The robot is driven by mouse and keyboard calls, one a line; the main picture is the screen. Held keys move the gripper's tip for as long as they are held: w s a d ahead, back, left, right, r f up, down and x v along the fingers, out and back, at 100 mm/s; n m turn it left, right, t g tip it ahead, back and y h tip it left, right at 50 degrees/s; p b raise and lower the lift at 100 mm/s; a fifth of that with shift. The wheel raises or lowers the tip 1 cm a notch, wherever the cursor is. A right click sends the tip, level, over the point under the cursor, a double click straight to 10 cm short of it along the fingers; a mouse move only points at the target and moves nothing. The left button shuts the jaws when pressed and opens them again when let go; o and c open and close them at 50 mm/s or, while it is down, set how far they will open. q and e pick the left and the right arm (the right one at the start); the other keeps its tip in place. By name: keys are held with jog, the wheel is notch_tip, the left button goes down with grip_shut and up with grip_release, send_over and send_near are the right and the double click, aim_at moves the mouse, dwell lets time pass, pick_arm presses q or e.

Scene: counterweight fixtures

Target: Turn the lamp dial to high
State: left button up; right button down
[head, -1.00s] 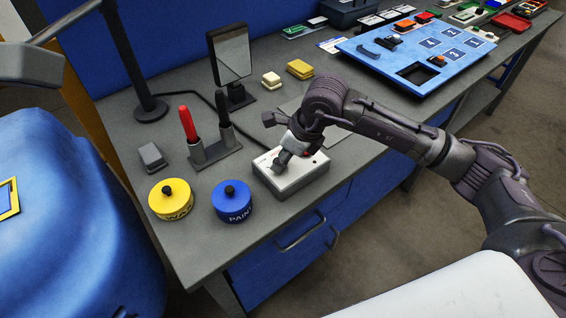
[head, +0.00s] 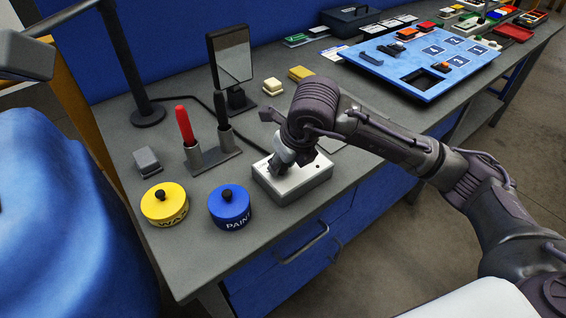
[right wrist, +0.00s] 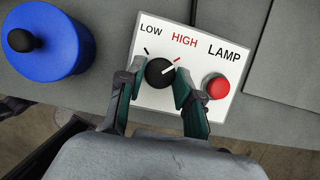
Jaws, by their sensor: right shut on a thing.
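The lamp box (head: 305,183) is a white-topped control box near the front edge of the grey bench. In the right wrist view its panel (right wrist: 217,60) reads LOW, HIGH and LAMP, with a red button (right wrist: 216,87) at the right. The black dial (right wrist: 159,72) has a white pointer directed up and right, close to the short red mark under HIGH; exact alignment is hard to judge. My right gripper (right wrist: 160,84) has a finger on each side of the dial and is shut on it. In the head view the right gripper (head: 280,162) hides the dial. My left gripper is out of view.
A yellow WAX tin (head: 163,206) and a blue PAINT tin (head: 230,210) stand left of the box. Behind are a pen holder (head: 212,158), a mirror (head: 231,62) and a lamp post (head: 120,50). A blue numbered board (head: 400,75) lies farther right.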

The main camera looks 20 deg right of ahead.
jog(key=c, duration=0.8)
grip_release()
jog(key=shift+o, duration=0.2)
jog(key=v, duration=1.2)
